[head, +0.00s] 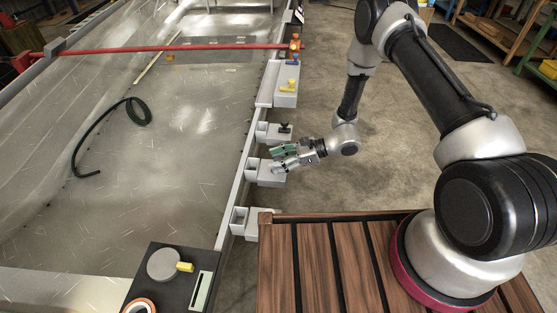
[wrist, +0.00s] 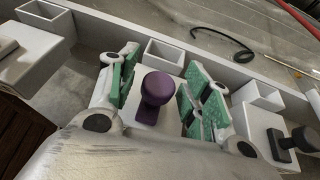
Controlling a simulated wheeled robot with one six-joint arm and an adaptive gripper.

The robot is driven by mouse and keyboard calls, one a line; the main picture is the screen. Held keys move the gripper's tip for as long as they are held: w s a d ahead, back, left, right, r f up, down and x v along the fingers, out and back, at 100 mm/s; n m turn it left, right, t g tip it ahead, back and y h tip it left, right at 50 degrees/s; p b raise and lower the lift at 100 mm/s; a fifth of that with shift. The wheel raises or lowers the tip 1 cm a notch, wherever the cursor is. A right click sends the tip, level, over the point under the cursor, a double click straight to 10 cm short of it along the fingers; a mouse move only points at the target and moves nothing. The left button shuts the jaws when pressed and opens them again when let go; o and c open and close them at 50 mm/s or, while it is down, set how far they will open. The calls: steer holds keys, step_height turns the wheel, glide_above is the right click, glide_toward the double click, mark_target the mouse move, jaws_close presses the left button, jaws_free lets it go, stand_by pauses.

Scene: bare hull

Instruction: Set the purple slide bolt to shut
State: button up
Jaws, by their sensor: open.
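The purple slide bolt (wrist: 156,92) shows in the wrist view as a purple knob on a light grey block. A square open socket (wrist: 165,54) stands just beyond it on the rail side, and a strip of the block shows between knob and socket. My gripper (wrist: 154,90) is open, with its green-padded fingers on either side of the knob and apart from it. In the head view my gripper (head: 280,158) is over one of the grey blocks along the rail and hides the purple knob.
A block with a black knob (wrist: 290,140) is close on the right in the wrist view. Another grey block (wrist: 28,58) is on the left. Blocks with yellow (head: 292,84) and blue knobs stand farther along the rail. A black hose (head: 140,112) lies on the hull floor.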

mark_target(267, 169)
jaws_close()
steer(key=shift+w+a, duration=0.2)
steer(key=shift+a, duration=0.9)
steer(key=shift+w+a, duration=0.15)
steer(key=shift+a, duration=0.9)
jaws_free()
steer(key=shift+a, duration=0.1)
steer(key=v, duration=1.2)
